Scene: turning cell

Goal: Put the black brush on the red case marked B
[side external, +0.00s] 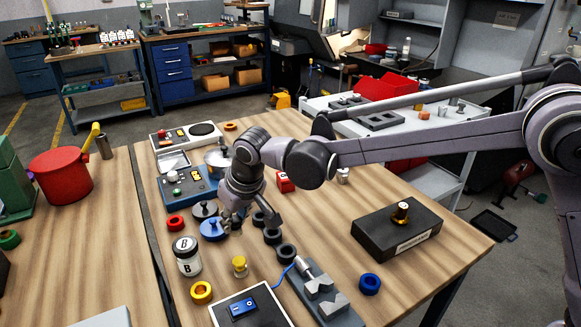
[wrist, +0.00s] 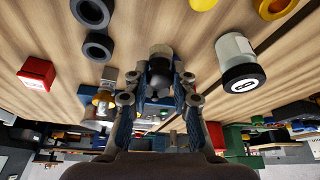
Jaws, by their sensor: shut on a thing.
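My gripper (side external: 238,222) is above the wooden table in the side view, between the blue knobbed disc and the black rings. In the wrist view its fingers (wrist: 160,92) are closed around a dark, rounded piece, apparently the black brush (wrist: 160,72). The fingers hide much of it, and I cannot tell its full shape. A small red case (side external: 285,182) stands on the table behind my gripper and to its right in the side view. It shows at the left of the wrist view (wrist: 37,73), apart from my gripper. Its mark is too small to read.
A white jar (side external: 187,258) marked B stands left of my gripper. Several black rings (side external: 272,236) lie close on its right. A blue disc (side external: 213,229), yellow piece (side external: 239,265), grey vise (side external: 325,297) and black block (side external: 397,226) stand around. Bare wood lies right of the rings.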

